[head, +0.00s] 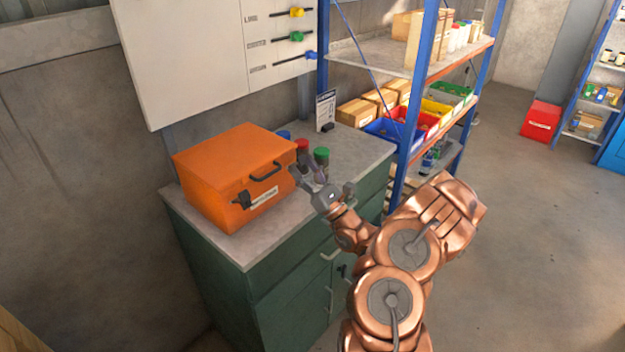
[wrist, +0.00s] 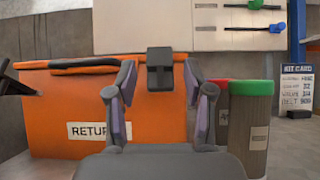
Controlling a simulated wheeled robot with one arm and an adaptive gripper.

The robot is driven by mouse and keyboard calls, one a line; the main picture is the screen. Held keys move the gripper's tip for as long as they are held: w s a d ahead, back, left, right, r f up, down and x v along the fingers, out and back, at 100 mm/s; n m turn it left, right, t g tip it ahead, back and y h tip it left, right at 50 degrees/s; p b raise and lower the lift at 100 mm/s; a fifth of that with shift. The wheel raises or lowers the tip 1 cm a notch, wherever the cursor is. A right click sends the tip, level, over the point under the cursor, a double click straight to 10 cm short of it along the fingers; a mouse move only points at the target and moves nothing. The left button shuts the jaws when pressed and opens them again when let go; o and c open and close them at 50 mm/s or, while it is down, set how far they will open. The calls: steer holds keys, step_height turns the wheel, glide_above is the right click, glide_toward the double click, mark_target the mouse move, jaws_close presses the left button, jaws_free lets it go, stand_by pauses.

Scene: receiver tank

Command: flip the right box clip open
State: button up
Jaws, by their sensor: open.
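The orange box (head: 215,175) sits on the cabinet top with its lid shut. A black handle (head: 265,171) is on its front, and a dark left clip (head: 242,200) sticks out. In the wrist view, the box front (wrist: 60,105) carries a "RETUR…" label. The black right clip (wrist: 160,68) is at its upper right, between my fingertips in the picture. My gripper (wrist: 160,78) is open and empty in front of the box's right end. Contact with the clip cannot be told. In the head view, my gripper (head: 308,178) largely hides the right clip.
A green-capped jar (head: 321,156) and a red-capped jar (head: 301,147) stand close to the box's right. A kit card (head: 326,110) stands behind them. A blue shelf post (head: 408,130) rises at the worktop's right end. The board (head: 205,50) hangs behind.

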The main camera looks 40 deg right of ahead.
steer(key=v, duration=1.1)
steer(key=shift+s+f, duration=0.25)
